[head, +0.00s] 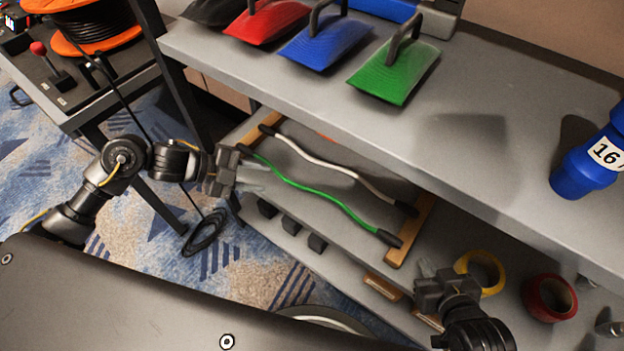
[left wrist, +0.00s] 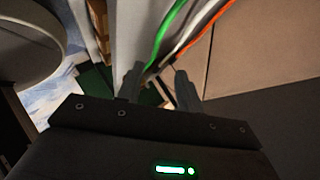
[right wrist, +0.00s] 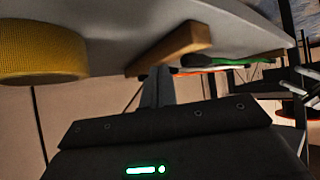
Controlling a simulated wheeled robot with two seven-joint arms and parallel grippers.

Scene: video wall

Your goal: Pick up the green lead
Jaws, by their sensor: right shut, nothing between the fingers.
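The green lead (head: 312,189) lies in a wavy line on the lower grey shelf, with black plugs at its ends, on wooden bars. My left gripper (head: 258,178) is beside its left end in the head view. In the left wrist view the green lead (left wrist: 171,25) runs down toward the space between the open fingers (left wrist: 160,72), which hold nothing I can see. I cannot tell whether they touch it. My right gripper (head: 428,270) is shut and empty, near the lead's right end, below the wooden bar; its fingers (right wrist: 158,80) are together in the right wrist view.
A white lead (head: 325,163) lies behind the green one, and an orange lead (left wrist: 219,12) beyond that. The upper shelf (head: 480,130) overhangs them. Yellow tape (head: 481,270) and red tape (head: 551,297) sit near my right gripper. A cable reel cart (head: 100,85) stands left.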

